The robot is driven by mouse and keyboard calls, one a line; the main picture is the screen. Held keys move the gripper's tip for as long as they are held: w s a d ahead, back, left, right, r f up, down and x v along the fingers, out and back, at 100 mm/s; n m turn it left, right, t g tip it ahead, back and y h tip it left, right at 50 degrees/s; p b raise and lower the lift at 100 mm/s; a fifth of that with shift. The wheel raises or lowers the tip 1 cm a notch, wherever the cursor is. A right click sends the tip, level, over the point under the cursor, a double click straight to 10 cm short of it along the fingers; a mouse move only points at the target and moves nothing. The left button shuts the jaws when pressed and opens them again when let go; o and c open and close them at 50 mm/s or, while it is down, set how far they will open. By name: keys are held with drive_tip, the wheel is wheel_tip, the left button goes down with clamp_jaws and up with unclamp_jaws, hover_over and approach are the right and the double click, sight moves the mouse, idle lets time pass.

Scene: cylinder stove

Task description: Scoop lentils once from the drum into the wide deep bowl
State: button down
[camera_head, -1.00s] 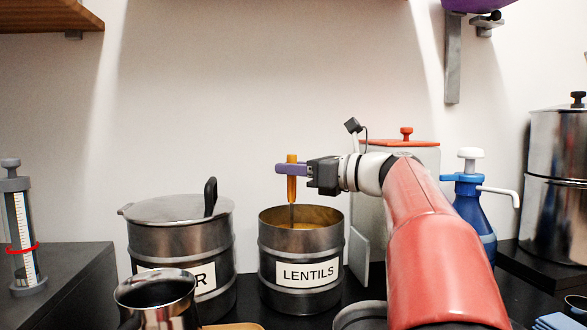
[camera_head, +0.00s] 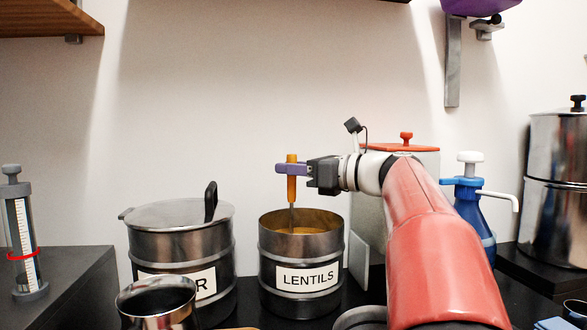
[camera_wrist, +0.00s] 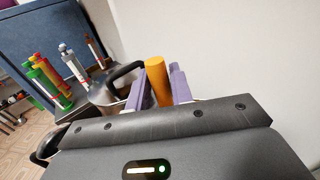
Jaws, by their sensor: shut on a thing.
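The metal drum (camera_head: 300,287) labelled LENTILS stands open in the middle of the head view, with orange lentils (camera_head: 302,230) showing inside its rim. My gripper (camera_head: 291,169) is above the drum, its purple fingers shut on the orange handle of the scoop (camera_head: 292,187). The handle is upright, and its thin metal shank goes down into the drum. The scoop's lower end is hidden by the drum wall. The handle (camera_wrist: 157,80) also shows between the fingers in the wrist view. I cannot surely identify the wide deep bowl; a round rim (camera_head: 360,319) is cut off at the bottom edge.
A lidded drum (camera_head: 180,245) with a black handle stands close on the left. A shiny metal pot (camera_head: 157,303) is in front of it. A blue pump bottle (camera_head: 470,210) and a red-lidded container (camera_head: 405,148) stand on the right.

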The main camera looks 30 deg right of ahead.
drive_tip(key=shift+r+p, duration=5)
drive_tip(key=shift+r, duration=0.1)
drive_tip(key=shift+r+b, duration=0.3)
drive_tip(key=shift+r, duration=0.75)
